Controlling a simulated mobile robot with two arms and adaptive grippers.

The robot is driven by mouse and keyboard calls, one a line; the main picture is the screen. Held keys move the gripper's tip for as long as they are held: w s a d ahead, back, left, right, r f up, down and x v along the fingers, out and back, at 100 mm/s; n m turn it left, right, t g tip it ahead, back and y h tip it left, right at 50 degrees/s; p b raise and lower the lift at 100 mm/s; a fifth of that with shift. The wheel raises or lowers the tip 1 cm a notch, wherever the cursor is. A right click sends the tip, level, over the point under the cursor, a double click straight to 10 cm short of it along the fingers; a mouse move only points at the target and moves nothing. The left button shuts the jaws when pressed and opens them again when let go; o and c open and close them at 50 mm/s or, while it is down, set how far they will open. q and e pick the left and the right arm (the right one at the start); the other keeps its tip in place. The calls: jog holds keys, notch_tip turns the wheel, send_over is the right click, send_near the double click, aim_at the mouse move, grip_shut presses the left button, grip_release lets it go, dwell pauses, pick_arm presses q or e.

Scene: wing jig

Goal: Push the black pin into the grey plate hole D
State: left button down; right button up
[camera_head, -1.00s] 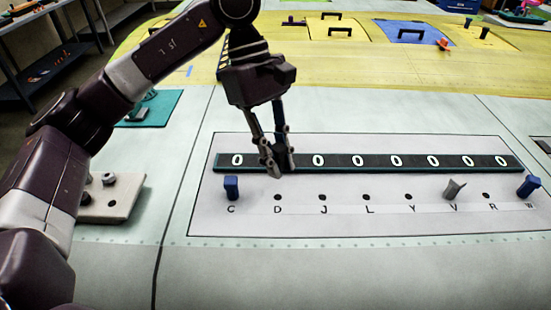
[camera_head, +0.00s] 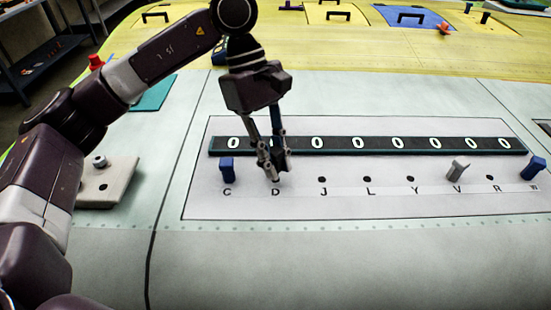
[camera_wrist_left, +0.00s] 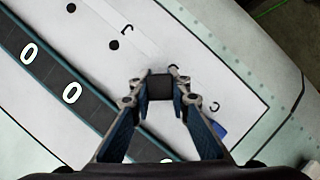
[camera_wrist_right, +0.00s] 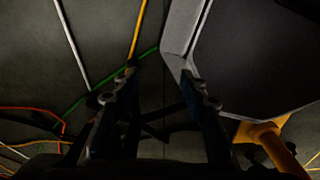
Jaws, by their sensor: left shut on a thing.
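The grey plate (camera_head: 330,205) has a row of lettered holes along its front. My left gripper (camera_head: 273,172) is over the place marked D, with its fingertips low near the plate. In the left wrist view my left gripper (camera_wrist_left: 160,92) is shut on the black pin (camera_wrist_left: 160,86), whose squarish dark top shows between the fingertips. Hole D is hidden by the pin and fingers, and I cannot tell whether the pin's tip is in it. My right gripper (camera_wrist_right: 158,90) is open and empty, away from the plate.
A blue pin (camera_head: 227,169) stands at C, close left of the gripper. A grey pin (camera_head: 458,171) stands at V and another blue pin (camera_head: 533,168) at the far right. Holes J, L, Y and R are bare. A dark strip (camera_head: 385,144) with white rings lies behind the row.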

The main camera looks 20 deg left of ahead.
pick_arm(q)
jog(key=shift+f+b, duration=0.15)
jog(key=shift+b, duration=0.15)
jog(key=shift+f+b, duration=0.85)
jog(key=shift+f, duration=0.15)
jog(key=shift+s+f, duration=0.15)
jog(key=shift+f, duration=0.3)
jog(key=shift+w+r+p, duration=0.2)
jog(key=shift+r+p, duration=0.15)
jog(key=shift+r, duration=0.7)
jog(key=shift+s+r+p, duration=0.1)
jog(key=shift+r+p, duration=0.4)
jog(key=shift+r, duration=0.65)
